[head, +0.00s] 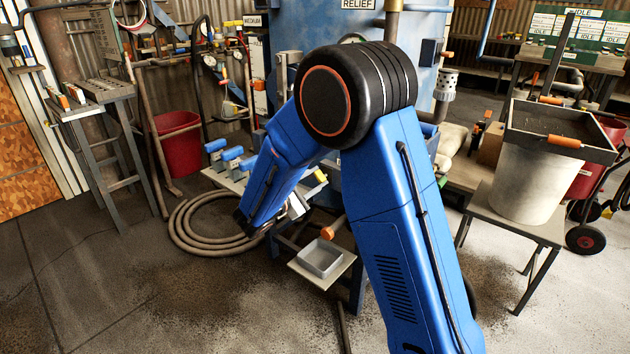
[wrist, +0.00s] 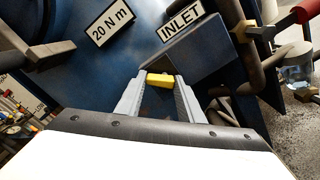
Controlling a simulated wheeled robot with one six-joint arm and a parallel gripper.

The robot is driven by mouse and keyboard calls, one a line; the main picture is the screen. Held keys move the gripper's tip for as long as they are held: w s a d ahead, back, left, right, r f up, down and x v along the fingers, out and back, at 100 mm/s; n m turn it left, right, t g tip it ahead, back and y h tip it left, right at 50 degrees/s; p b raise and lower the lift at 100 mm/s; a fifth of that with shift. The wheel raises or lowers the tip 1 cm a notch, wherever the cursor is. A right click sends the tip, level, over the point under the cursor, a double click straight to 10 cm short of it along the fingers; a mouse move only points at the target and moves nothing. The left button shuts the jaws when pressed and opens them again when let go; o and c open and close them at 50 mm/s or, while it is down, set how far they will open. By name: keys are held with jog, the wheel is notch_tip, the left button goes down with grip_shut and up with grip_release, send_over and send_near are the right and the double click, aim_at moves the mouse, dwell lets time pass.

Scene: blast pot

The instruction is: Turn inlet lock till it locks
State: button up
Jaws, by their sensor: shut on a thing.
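The inlet lock (wrist: 160,78) shows in the wrist view as a small yellow piece below the INLET plate (wrist: 180,27). My gripper (wrist: 161,86) has its two grey fingers on either side of it, shut on it. The lock sits against a dark blue panel. Its mounting and the angle it is turned to cannot be made out. In the head view my blue arm hides most of the gripper and the lock.
A 20 N m plate (wrist: 109,27) is left of the INLET plate. Dark pipes and a red-handled part (wrist: 304,12) are at right. In the head view, a coiled hose (head: 185,235) lies on the floor and a small tray (head: 319,258) stands low by the pot.

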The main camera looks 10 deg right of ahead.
jog(key=m, duration=0.4)
jog(key=shift+s+m, duration=0.1)
jog(key=shift+m, duration=0.2)
jog(key=shift+s+d+r+m, duration=0.1)
jog(key=shift+m, duration=1)
jog(key=shift+s+d+m, duration=0.1)
jog(key=shift+m, duration=1)
jog(key=o, duration=1.1)
jog(key=shift+c, duration=0.2)
jog(key=shift+a, duration=0.15)
jog(key=v, duration=1.7)
jog(key=shift+s, duration=0.1)
